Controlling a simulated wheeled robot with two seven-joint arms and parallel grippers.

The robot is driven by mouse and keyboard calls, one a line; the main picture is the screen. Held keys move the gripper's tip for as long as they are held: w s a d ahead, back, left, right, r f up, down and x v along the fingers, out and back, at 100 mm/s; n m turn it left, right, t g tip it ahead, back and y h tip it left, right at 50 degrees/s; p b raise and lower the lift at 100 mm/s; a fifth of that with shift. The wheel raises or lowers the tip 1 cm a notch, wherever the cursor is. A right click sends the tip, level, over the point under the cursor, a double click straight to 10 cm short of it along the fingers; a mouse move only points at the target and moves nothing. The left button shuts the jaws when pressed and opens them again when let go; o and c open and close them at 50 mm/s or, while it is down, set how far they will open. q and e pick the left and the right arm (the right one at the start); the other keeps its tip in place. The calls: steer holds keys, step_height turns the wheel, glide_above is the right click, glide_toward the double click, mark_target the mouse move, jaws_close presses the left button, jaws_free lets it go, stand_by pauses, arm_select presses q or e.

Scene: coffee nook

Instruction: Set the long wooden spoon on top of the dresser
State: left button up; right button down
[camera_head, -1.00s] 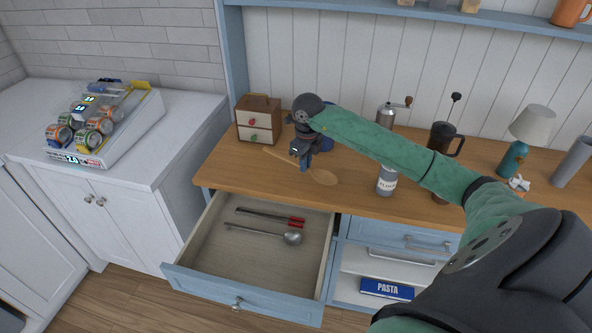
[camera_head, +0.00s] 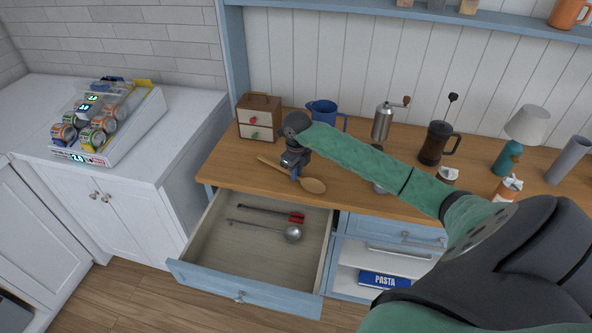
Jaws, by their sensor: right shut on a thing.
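The long wooden spoon (camera_head: 312,185) is over the front of the wooden dresser top (camera_head: 232,176), above the open drawer. Its handle points back left and its bowl points front right. My right gripper (camera_head: 294,175) points down and is shut on the spoon's handle, near the bowl. The spoon lies flat, at or just above the wood; I cannot tell if it touches. My right arm covers part of the dresser top. My left gripper is out of view.
The drawer (camera_head: 215,262) stands open with red-handled tongs (camera_head: 270,212) and a ladle (camera_head: 291,234). A small drawer box (camera_head: 258,120), blue jug (camera_head: 323,112), grinder (camera_head: 382,122), French press (camera_head: 434,145) and lamp (camera_head: 510,155) stand behind or right. The front left top is clear.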

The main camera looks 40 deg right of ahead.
steer(key=shift+f, duration=0.15)
steer(key=c, duration=1.5)
jaws_free()
